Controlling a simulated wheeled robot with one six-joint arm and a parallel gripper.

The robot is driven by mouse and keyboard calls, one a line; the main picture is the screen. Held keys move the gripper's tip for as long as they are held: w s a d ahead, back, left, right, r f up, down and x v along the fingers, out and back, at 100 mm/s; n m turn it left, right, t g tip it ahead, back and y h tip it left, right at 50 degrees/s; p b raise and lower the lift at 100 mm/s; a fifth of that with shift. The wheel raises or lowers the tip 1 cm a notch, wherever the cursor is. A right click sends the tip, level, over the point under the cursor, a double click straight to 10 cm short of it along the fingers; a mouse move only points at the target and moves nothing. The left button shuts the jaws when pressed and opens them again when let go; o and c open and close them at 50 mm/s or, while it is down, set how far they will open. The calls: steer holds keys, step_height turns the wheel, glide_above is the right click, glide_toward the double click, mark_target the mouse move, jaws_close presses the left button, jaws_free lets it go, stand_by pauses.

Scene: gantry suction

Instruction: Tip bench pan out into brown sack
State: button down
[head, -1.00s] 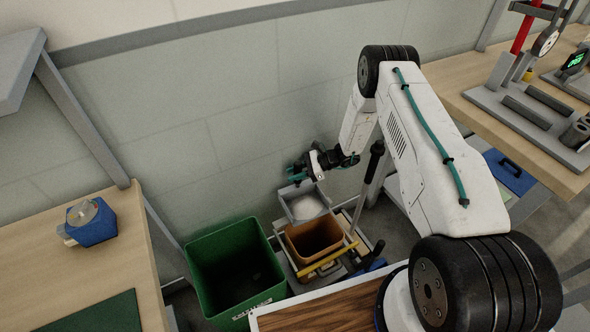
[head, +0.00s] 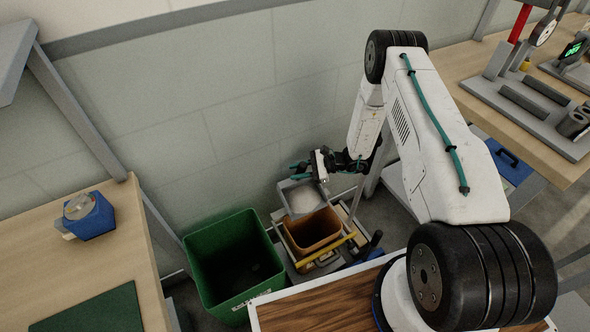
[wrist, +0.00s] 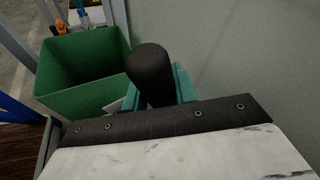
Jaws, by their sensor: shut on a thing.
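The bench pan (head: 286,203) is a grey open pan with a pale inside, in the head view at the far edge of the brown sack. The brown sack (head: 322,238) is an open-topped brown container, just below the pan in the picture. My gripper (head: 305,172) is at the pan's far side, its teal fingers shut. In the wrist view, a dark rounded grip (wrist: 152,72) sits between the teal fingers. I cannot tell how far the pan is tilted or whether it touches the sack. The sack is not visible in the wrist view.
A green bin (head: 212,262) stands left of the brown sack. A yellow bar (head: 325,251) crosses the sack's near side. A wall rises behind. A bench with a blue holder (head: 95,222) is at left, another bench (head: 470,85) at right.

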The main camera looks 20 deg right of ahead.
steer(key=s+d+r+n+t+y, duration=0.1)
steer(key=s+n, duration=0.3)
steer(key=s, duration=0.5)
steer(key=shift+d+r+t+y, duration=0.15)
steer(key=shift+r+t+y, duration=0.35)
steer(key=shift+r+y, duration=0.15)
steer(key=shift+w+r, duration=0.15)
